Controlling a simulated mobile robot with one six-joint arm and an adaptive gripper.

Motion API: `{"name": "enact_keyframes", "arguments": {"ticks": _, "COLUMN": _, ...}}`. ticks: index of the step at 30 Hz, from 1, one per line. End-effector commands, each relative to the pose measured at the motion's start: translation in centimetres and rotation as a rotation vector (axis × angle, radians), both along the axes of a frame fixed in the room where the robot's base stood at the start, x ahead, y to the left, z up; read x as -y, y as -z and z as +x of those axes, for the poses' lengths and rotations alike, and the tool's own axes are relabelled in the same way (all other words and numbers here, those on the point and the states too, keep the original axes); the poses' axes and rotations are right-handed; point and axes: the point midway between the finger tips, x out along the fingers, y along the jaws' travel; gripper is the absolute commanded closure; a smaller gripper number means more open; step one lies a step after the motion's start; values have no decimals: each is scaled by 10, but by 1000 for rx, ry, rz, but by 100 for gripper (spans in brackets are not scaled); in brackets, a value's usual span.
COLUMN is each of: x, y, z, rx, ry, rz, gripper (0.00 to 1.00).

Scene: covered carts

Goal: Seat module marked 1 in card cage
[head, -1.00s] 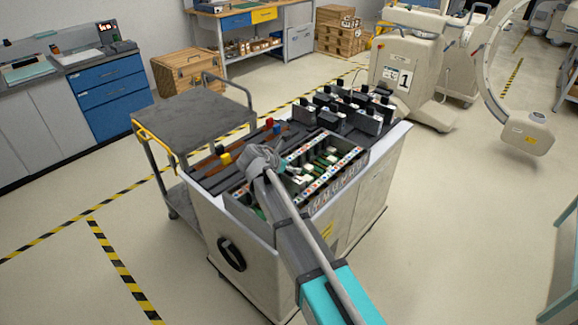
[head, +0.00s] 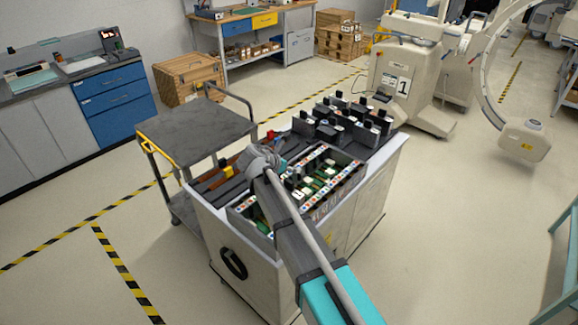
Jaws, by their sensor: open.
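The card cage (head: 347,183) is the open metal frame in the near part of the cart top, with green boards and rows of coloured marks inside. Several black modules with upright handles (head: 330,131) stand at the far end of the same cart. I cannot read a 1 on any of them. My gripper (head: 276,166) is over the cart top, at the far left edge of the cage. Its fingers are mostly hidden behind my wrist, and I see nothing held. My arm hides the near middle of the cage.
Dark rails with an orange strip (head: 209,176) and a red piece (head: 271,134) lie left of the cage. A grey trolley (head: 190,130) stands close at left.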

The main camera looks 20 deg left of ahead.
Motion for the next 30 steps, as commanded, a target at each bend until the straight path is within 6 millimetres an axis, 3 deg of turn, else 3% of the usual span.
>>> {"name": "enact_keyframes", "arguments": {"ticks": 18, "x": 0, "y": -57, "z": 0, "rx": 0, "ry": 0, "rz": 0, "gripper": 4}}
{"name": "enact_keyframes", "arguments": {"ticks": 30, "x": 0, "y": -80, "z": 0, "rx": 0, "ry": 0, "rz": 0, "gripper": 4}}
